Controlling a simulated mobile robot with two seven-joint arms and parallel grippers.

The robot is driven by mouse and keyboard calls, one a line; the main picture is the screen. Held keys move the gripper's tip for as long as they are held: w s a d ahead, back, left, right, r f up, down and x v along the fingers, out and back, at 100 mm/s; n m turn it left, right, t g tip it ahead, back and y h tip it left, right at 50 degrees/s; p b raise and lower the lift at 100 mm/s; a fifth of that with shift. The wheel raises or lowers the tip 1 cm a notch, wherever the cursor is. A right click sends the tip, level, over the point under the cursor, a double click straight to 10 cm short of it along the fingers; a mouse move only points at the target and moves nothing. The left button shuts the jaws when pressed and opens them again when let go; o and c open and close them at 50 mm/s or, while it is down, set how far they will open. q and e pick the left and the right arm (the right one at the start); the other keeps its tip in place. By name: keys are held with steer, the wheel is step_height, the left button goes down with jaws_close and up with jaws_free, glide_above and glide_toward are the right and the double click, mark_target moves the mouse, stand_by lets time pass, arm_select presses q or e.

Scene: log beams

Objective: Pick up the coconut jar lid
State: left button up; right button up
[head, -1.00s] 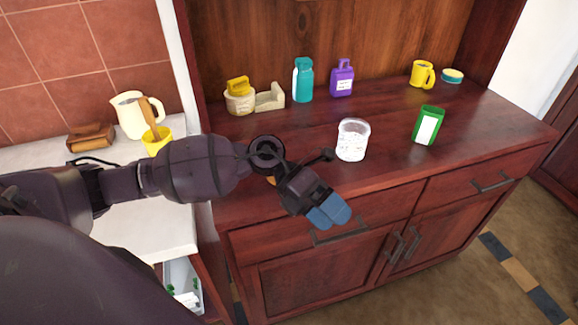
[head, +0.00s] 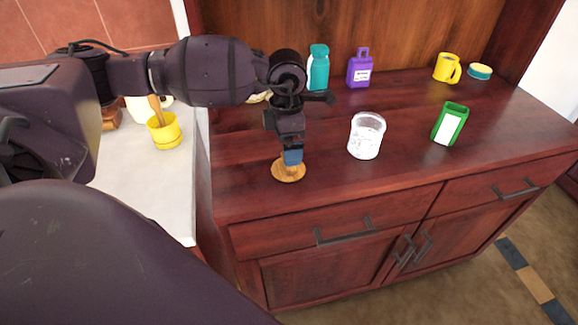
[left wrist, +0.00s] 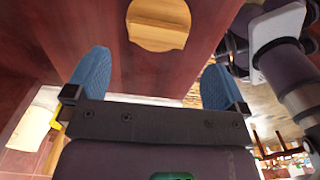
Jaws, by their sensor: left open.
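The coconut jar lid is a round wooden disc (head: 288,172) lying on the dark red counter, left of the jar. In the left wrist view the lid (left wrist: 158,12) is at the top middle, with a raised bar across it. My left gripper (head: 291,158) points down at the lid and hides part of it in the head view. Its blue fingers (left wrist: 155,78) are spread wide with nothing between them, and the lid lies beyond the tips. A clear open jar with white contents (head: 366,137) stands to the right. My right gripper is not in view.
A green box (head: 449,124), purple bottle (head: 359,69), teal bottle (head: 318,68), yellow mug (head: 447,68) and small teal tin (head: 480,71) stand along the counter. A yellow cup (head: 165,132) is on the white counter at left. Counter around the lid is clear.

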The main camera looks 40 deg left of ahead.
arm_select(q)
steer(key=shift+w+f, duration=0.15)
steer(key=shift+f, duration=1.5)
steer(key=shift+w+f, duration=0.1)
steer(key=shift+f, duration=1.55)
steer(key=c, duration=1)
steer(key=shift+o, duration=0.2)
steer(key=shift+r, duration=0.1)
